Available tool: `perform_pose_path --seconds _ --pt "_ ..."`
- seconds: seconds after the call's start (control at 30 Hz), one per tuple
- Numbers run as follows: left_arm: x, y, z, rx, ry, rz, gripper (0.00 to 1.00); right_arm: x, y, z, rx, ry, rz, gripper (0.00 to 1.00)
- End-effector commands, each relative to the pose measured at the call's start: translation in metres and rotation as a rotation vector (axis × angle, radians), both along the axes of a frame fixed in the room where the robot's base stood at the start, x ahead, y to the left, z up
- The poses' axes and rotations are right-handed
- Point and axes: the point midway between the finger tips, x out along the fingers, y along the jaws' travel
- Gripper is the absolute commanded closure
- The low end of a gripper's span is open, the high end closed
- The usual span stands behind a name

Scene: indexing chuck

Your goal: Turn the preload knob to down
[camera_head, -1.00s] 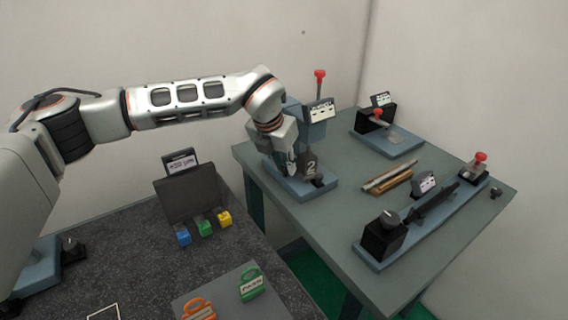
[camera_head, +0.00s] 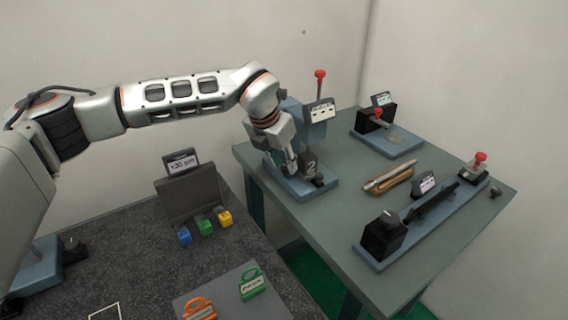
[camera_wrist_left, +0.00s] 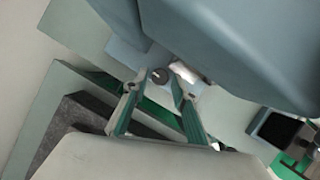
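My left gripper (camera_head: 292,167) reaches down over the blue fixture (camera_head: 331,184) at the near left of the green table, beside a dark block marked 2 (camera_head: 310,164). A small dark knob (camera_head: 318,180) shows low on this fixture. No knob carries a readable preload label. My right gripper is not in view.
A red-topped lever (camera_head: 320,74) and a label plate (camera_head: 321,111) stand close behind the gripper. A long fixture with a black knob box (camera_head: 383,239) lies to the right. A display (camera_head: 182,163) stands on the dark bench at left.

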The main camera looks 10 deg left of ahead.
Motion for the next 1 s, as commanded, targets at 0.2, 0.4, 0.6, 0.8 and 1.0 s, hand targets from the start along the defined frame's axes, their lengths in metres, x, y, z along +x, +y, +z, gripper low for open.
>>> perform_pose_path --seconds 0.2,0.4,0.6,0.8,1.0 --pt "-0.013 0.007 0.040 -0.001 -0.005 -0.001 0.73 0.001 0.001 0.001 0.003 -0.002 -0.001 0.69" --pt "-0.028 0.012 0.075 0.000 -0.004 -0.001 0.73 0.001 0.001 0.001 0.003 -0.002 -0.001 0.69" --pt "-0.036 0.016 0.096 0.001 -0.001 -0.001 0.73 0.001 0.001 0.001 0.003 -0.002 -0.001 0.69" --pt "-0.039 0.017 0.102 0.000 0.000 0.000 0.73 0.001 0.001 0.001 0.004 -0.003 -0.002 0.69" --pt "-0.039 0.017 0.102 0.000 0.000 0.000 0.73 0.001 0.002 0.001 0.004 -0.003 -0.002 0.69"
